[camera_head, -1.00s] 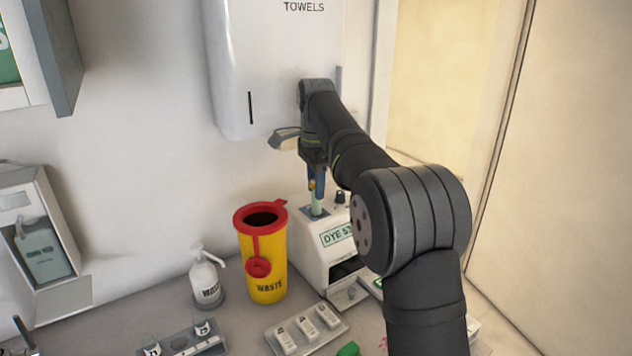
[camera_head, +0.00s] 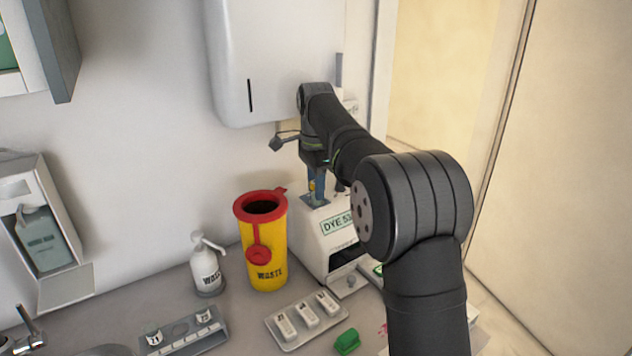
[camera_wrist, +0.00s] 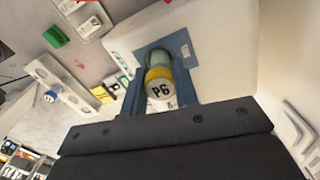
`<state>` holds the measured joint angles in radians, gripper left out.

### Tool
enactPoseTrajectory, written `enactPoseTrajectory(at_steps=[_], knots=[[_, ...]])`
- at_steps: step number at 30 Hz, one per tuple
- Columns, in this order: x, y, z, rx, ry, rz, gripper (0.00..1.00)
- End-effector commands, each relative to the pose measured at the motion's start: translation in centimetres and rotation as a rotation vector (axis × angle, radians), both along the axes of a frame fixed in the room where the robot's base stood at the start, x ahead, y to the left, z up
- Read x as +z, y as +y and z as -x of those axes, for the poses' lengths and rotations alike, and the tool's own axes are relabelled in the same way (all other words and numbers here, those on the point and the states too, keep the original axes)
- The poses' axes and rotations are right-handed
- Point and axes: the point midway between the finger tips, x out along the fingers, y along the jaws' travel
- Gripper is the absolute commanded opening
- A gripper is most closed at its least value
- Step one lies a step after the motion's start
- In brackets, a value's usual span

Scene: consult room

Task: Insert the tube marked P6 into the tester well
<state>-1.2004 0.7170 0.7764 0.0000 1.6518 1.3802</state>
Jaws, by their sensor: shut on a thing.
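The tube marked P6 (camera_wrist: 159,88) has a yellow cap and a pale greenish body. It is between the blue fingers of my gripper (camera_wrist: 162,95), which is shut on it, and its lower end is at the blue-grey well plate (camera_wrist: 184,46) on top of the white tester. In the head view the tester (camera_head: 325,235) carries a label starting "DYE", and my gripper (camera_head: 316,183) is right above its top. Most of the tube is hidden there by the fingers. How deep the tube sits in the well cannot be told.
A yellow waste bin with red rim (camera_head: 265,245) stands left of the tester, with a white pump bottle (camera_head: 206,268) beyond it. In front are a tray of white cassettes (camera_head: 284,327), a green object (camera_head: 347,341) and a grey rack (camera_head: 187,338). A towel dispenser (camera_head: 262,70) hangs behind my arm.

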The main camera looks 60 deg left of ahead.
Motion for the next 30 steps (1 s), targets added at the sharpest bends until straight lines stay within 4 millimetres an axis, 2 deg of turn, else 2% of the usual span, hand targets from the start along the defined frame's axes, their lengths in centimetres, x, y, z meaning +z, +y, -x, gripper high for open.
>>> enactPoseTrajectory(at_steps=[13,14,16,18,26,30], knots=[[-0.48,0.00,0.00,0.000,0.000,-0.001,0.06],[-0.48,0.00,0.00,0.000,0.000,-0.001,0.29],[-0.48,0.00,0.00,0.000,0.000,-0.001,0.43],[-0.48,0.00,0.00,0.000,0.000,-0.001,0.53],[-0.44,0.00,0.00,0.000,0.000,0.000,0.53],[0.45,0.05,-0.02,0.000,0.000,-0.002,0.53]])
